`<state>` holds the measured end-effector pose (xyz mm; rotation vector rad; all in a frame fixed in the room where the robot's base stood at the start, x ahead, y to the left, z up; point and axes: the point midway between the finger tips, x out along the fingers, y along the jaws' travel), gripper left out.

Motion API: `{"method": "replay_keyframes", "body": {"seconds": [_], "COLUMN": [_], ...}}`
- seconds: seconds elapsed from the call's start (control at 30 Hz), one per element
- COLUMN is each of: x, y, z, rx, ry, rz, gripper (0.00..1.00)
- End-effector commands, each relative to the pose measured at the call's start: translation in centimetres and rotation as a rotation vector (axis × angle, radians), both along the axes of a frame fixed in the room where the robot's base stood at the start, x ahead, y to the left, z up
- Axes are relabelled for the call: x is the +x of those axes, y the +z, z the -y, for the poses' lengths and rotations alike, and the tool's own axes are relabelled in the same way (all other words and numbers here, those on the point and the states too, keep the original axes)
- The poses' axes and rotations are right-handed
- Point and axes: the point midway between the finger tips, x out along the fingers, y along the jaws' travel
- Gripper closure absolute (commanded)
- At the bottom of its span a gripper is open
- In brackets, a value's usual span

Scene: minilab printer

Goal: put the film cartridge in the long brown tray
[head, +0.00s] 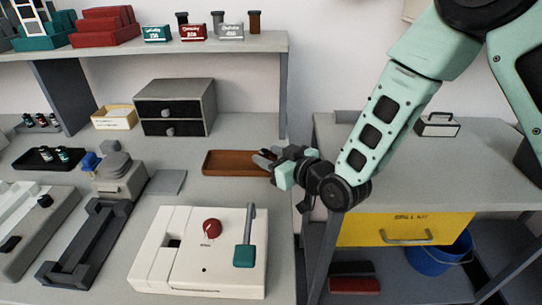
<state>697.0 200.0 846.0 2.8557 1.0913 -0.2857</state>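The long brown tray (226,163) lies on the grey bench, below and to the right of the dark drawer unit. My gripper (262,158) reaches in from the right, with its fingertips over the tray's right end. The fingers are small and dark here, and I cannot tell whether they hold anything. I cannot say which thing is the film cartridge. Small dark canisters (48,157) lie in a black tray at the left, and similar ones (42,120) stand behind them. Nothing shows in the visible part of the brown tray.
A white machine (201,272) with a red knob and teal lever stands in front of the brown tray. The drawer unit (175,107) stands behind it. A shelf (180,45) with boxes overhangs the back. A yellow drawer cabinet (400,229) is at right, across a gap.

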Motion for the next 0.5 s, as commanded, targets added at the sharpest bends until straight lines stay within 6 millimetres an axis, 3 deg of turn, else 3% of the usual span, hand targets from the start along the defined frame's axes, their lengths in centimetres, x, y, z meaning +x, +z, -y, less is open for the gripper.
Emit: {"method": "replay_keyframes", "body": {"seconds": [0.37,0.5], "x": [-0.1,-1.6], "y": [0.5,0.6], "z": [0.1,1.5], "rx": [0.0,-0.001], "ry": [0.0,-0.001], "rz": [0.0,-0.001], "gripper": [0.57,0.57]}}
